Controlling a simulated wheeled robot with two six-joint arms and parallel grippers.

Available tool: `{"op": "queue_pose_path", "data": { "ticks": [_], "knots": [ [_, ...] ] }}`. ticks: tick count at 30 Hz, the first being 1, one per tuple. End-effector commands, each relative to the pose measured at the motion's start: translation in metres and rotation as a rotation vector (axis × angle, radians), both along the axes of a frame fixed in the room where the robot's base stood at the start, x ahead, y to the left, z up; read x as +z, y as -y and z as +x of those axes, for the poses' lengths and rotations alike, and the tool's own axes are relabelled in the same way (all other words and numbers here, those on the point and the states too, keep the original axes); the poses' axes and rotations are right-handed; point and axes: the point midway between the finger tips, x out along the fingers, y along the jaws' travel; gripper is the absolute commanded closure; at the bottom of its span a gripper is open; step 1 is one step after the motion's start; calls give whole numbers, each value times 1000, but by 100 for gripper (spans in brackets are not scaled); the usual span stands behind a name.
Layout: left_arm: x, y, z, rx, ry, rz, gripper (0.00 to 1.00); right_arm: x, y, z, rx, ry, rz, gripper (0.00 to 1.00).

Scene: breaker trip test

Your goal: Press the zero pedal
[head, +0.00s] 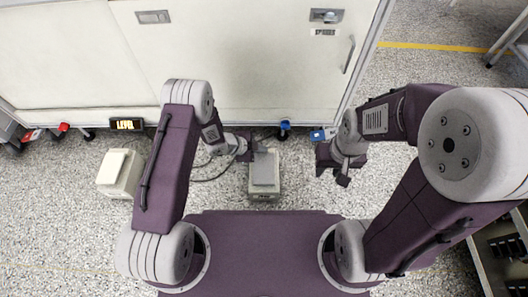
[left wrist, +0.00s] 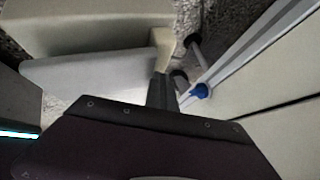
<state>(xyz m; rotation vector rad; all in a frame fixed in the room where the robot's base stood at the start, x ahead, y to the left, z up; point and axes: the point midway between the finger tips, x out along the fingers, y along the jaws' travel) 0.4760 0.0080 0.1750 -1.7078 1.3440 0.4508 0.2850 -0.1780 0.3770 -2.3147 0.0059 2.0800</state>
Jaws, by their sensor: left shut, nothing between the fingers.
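A cream pedal box with a grey plate (head: 263,172) stands on the floor in the middle of the head view. Another cream pedal box (head: 117,173) stands further left. I cannot read a label that tells which is the zero pedal. My left gripper (head: 252,147) is shut and empty, at the cabinet-side end of the middle pedal. In the left wrist view, its shut dark fingers (left wrist: 162,93) are beside the pale pedal plate (left wrist: 90,75); I cannot tell whether they touch. My right gripper (head: 336,174) hangs right of the middle pedal, apart from it; its finger gap is unclear.
A cream cabinet (head: 240,70) with a handle stands behind the pedals. Its blue foot (head: 284,128) also shows in the left wrist view (left wrist: 201,91). A dark cable (head: 207,178) lies left of the middle pedal.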

Motion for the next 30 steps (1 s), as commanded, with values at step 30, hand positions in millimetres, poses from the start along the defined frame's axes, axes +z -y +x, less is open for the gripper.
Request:
{"op": "queue_pose_path", "data": {
  "ticks": [30],
  "knots": [
    [-4,-1,-10,-8,-24,11,100,5,0,0,0,0,0,65]
  ]
}}
